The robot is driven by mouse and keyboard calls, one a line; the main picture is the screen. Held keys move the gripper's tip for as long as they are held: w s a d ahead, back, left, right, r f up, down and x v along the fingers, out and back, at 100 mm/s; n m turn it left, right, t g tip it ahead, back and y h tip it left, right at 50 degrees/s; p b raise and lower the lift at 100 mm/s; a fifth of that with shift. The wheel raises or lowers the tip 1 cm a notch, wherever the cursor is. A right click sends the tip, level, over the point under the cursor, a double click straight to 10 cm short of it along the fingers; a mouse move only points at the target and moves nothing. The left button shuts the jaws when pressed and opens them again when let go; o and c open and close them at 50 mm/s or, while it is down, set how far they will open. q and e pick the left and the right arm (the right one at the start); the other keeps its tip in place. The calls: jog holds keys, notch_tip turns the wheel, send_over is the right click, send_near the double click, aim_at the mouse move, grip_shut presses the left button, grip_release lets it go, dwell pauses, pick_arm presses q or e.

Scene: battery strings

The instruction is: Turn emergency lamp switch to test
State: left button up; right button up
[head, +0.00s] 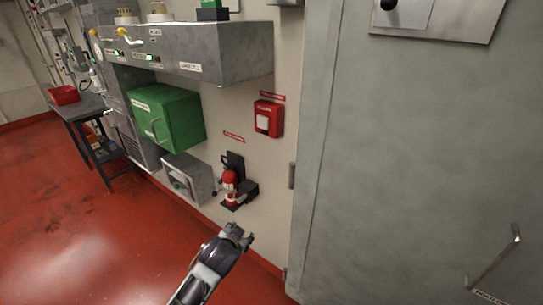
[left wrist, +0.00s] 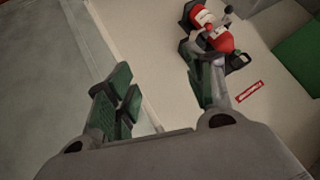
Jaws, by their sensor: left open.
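I cannot make out a switch marked as the emergency lamp switch. A long grey panel box (head: 215,55) on the wall at the upper left carries yellow-handled levers (head: 121,33), small green lights (head: 150,57) and white labels too small to read. A red wall box with a white front (head: 268,118) hangs to the right below it. My left gripper (head: 238,234) is low in front of the wall, below the fire extinguisher and well below the panel box. In the left wrist view its two fingers (left wrist: 160,88) are apart with nothing between them. My right gripper is not in view.
A red fire extinguisher (head: 229,186), also in the left wrist view (left wrist: 219,38), hangs near the gripper. A green cabinet (head: 168,117) and a grey box (head: 188,178) are left of it. A large grey door (head: 420,150) fills the right. The red floor (head: 90,235) at left is clear.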

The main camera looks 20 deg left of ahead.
pick_arm(q)
jog(key=w+d+r+m+t, duration=0.1)
jog(key=w+r+m+t, duration=0.35)
jog(key=r, duration=1.25)
jog(key=w+d+r+m+t, duration=0.1)
jog(key=w+r+t, duration=0.6)
jog(key=r, duration=0.9)
jog(key=s+d+r+m+g+h, duration=0.35)
jog(key=d+r+m+h, duration=0.35)
jog(key=r+m+h, duration=0.8)
jog(key=s+d+r+m+g+h, duration=0.2)
jog(key=d+r+m+g+h, duration=0.3)
jog(key=d+r+m+h, duration=0.9)
jog(key=w+a+r+m+t+y, duration=0.2)
jog(key=a+r+y, duration=0.2)
jog(key=a+y, duration=0.6)
jog(key=w+a+r+m+t+y, duration=0.2)
jog(key=a+r+y, duration=0.3)
jog(key=a+y, duration=0.5)
jog(key=w+a, duration=0.1)
jog(key=a, duration=0.2)
jog(key=shift+a+m+y, duration=0.25)
jog(key=shift+m+y, duration=0.1)
jog(key=shift+y, duration=0.05)
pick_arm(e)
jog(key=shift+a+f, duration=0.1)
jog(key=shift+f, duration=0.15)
